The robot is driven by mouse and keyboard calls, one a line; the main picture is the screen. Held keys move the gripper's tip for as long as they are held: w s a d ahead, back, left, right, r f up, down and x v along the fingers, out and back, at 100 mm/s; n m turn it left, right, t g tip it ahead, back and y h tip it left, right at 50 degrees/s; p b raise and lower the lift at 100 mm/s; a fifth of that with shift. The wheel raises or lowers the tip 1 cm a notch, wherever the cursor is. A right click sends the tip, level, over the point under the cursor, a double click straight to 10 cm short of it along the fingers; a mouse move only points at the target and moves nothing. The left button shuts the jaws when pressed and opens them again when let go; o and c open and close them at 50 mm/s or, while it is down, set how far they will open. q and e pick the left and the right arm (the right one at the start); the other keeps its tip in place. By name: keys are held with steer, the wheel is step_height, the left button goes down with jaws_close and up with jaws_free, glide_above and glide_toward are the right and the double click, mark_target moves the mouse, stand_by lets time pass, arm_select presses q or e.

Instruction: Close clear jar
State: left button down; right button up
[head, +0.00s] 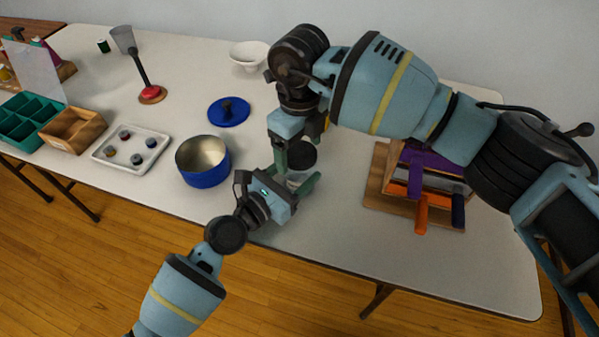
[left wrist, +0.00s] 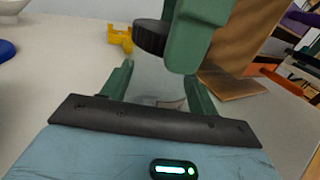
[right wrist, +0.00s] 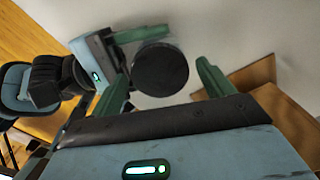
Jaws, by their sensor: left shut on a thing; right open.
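The clear jar (left wrist: 158,84) stands between the fingers of my left gripper (head: 297,183), which is shut on it near the table's front edge. The jar is hard to see, being transparent and partly covered by the fingers. The round black lid (head: 301,154) is at the top of the jar; it also shows in the left wrist view (left wrist: 150,37) and from above in the right wrist view (right wrist: 160,69). I cannot tell whether it is fully seated. My right gripper (right wrist: 164,72) is open, pointing down, with its fingers on either side of the lid and apart from it.
A blue pot (head: 204,178) stands left of the jar, with a blue lid (head: 229,111) behind it. A white bowl (head: 249,54) is farther back. A wooden rack (head: 376,186) with colored handles stands at right. A yellow object (left wrist: 120,39) lies behind the jar.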

steer(key=c, duration=1)
steer(key=o, duration=1.2)
steer(key=shift+c, duration=0.2)
steer(key=shift+r, duration=0.1)
step_height(320, 180, up, 12)
arm_select(q)
steer(key=shift+c, duration=1.6)
jaws_free()
steer(key=shift+s, duration=0.1)
